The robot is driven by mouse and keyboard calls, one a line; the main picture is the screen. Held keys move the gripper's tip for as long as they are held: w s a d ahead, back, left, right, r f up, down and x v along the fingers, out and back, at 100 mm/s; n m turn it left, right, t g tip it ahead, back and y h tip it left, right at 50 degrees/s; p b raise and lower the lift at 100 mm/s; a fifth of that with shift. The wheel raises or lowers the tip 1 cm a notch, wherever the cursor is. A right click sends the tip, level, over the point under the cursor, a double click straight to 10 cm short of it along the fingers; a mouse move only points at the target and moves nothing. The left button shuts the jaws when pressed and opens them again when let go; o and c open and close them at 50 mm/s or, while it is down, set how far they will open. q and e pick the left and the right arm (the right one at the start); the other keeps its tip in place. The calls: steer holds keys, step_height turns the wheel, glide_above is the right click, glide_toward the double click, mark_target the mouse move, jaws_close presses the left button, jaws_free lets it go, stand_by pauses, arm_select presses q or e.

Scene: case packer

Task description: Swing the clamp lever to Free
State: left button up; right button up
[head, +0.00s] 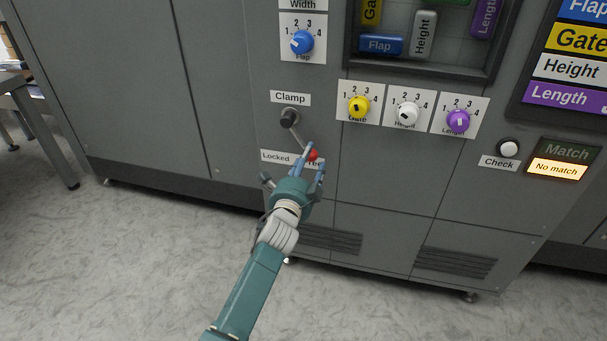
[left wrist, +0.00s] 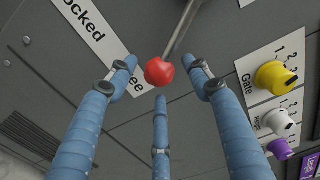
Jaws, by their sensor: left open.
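The clamp lever (head: 299,136) hangs from a dark pivot on the grey machine front, under the "Clamp" label (head: 290,98). Its rod slants down and to the right. Its red knob (head: 313,155) is over the "Free" end of the "Locked / Free" label (head: 277,157) and hides part of that word. My left gripper (head: 315,168) is open at the knob. In the left wrist view the red knob (left wrist: 159,72) shows between the blue fingers (left wrist: 160,90); I cannot tell whether they touch it. My right gripper is not in view.
Blue (head: 302,42), yellow (head: 359,107), white (head: 407,114) and purple (head: 458,121) dials sit above and right of the lever. A white check button (head: 508,148) stands beside a lit "No match" display (head: 557,169). A table (head: 35,125) is at far left. The floor in front is clear.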

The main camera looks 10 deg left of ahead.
arm_select(q)
steer(key=s, duration=1.1)
steer(key=shift+a, duration=0.15)
